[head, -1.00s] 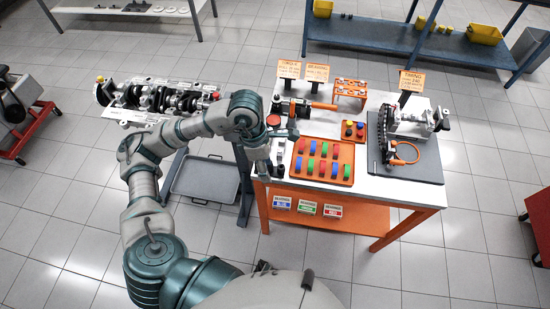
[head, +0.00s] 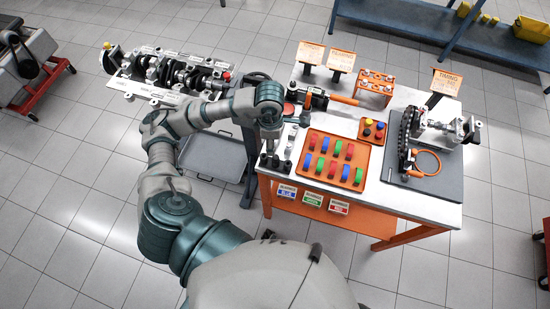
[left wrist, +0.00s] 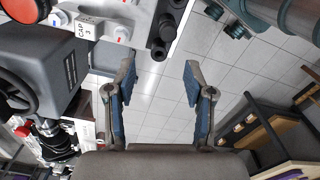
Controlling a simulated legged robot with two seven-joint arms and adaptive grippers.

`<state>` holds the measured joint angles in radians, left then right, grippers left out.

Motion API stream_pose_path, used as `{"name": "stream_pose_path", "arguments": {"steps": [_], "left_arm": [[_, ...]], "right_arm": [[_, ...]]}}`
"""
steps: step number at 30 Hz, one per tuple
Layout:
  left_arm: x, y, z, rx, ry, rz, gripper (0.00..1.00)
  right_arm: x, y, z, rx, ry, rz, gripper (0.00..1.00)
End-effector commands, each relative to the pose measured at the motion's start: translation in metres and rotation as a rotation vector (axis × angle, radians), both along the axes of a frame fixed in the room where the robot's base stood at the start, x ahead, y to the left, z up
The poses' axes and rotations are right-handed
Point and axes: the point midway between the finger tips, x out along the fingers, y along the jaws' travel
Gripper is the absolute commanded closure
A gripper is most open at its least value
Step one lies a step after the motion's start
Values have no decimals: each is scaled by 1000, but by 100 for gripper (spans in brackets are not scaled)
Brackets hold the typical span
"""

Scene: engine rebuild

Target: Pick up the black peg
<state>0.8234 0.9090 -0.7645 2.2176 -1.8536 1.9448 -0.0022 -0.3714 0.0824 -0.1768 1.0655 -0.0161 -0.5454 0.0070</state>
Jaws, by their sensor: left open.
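My left gripper (left wrist: 160,85) is open and empty in the left wrist view, with only floor tiles between its fingers. I cannot tell for sure which one is meant. My right gripper is not in view.
An orange tray (head: 309,179) of coloured pieces and a small orange tray (head: 364,140) with coloured knobs lie on the bench. A timing assembly (head: 436,128) stands at the right. A crankshaft engine block (head: 180,72) is at the left, above a grey floor tray (head: 205,170).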

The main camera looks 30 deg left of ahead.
Motion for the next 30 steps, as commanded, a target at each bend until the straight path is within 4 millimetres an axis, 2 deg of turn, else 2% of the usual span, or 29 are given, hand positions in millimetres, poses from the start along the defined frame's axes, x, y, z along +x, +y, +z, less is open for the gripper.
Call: {"name": "stream_pose_path", "arguments": {"steps": [8,12,15,18,24,26,30], "left_arm": [[-2,-14,-22,8,1,-4,47],[-3,-18,-44,8,3,-4,47],[-2,-14,-59,4,2,-2,47],[-2,-11,-66,2,0,-2,47],[-2,-7,-67,-2,-1,-2,47],[-2,-8,-67,-1,0,-2,59],[-2,-12,-66,3,-1,-3,94]], "right_arm": [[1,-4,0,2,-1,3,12],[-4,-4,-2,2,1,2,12],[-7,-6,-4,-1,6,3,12],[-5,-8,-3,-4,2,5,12],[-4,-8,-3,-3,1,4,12],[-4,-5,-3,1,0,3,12],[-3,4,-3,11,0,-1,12]]}}
